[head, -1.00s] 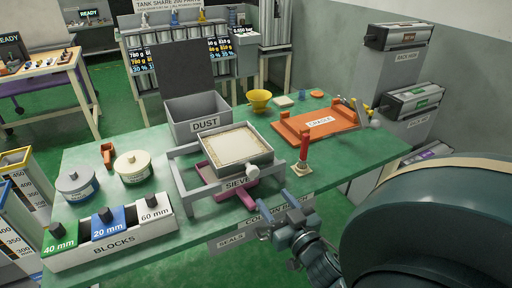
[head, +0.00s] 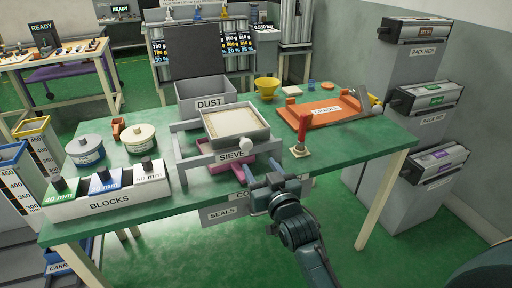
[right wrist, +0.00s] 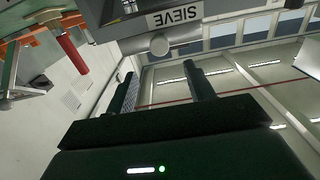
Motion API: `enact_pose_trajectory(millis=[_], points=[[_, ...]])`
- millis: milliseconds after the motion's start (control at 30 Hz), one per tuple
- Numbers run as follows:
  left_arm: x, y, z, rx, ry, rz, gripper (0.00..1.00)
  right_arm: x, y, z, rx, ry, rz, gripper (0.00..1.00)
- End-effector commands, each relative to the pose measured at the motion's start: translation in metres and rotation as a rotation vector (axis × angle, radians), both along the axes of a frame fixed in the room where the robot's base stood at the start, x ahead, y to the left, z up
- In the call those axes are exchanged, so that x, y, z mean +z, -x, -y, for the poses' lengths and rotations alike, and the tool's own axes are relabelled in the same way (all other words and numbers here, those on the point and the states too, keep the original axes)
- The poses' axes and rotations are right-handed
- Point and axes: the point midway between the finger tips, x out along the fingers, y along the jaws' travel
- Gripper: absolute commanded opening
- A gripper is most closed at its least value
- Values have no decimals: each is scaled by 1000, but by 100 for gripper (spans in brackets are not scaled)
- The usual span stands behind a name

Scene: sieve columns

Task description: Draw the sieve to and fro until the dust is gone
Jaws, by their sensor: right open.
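The sieve (head: 233,122) is a square grey tray holding beige, grainy material. It sits in a grey frame (head: 199,162) labelled SIEVE, with a pale round knob (head: 246,146) at its front. The knob also shows in the right wrist view (right wrist: 160,44), beyond the fingertips and roughly between them. My right gripper (head: 260,167) is open and empty, in front of the frame and apart from the knob. A magenta piece (head: 228,167) shows under the sieve. The grey DUST bin (head: 205,94) stands behind with its dark lid up. My left gripper is not in view.
A red-handled tool (head: 301,134) stands upright close right of the sieve. An orange cradle (head: 318,113) and yellow funnel (head: 266,86) are farther right and back. Two round tins (head: 140,138) and the BLOCKS rack (head: 105,195) are left. The green tabletop is clear at front right.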

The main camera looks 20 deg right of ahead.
Motion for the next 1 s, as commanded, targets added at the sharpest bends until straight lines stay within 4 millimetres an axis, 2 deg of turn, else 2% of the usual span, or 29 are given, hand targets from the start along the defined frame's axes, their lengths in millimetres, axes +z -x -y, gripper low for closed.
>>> enact_pose_trajectory(millis=[300, 500, 700, 1000], points=[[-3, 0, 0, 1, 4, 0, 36, 1, -68, -2, -1, 0, 3, 53], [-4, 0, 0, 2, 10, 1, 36, 0, -100, -3, -2, -1, 2, 53], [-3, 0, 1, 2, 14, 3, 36, 0, -113, -3, -2, -1, 1, 53], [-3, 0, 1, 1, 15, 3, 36, 0, -115, -3, -2, -1, 1, 53]])
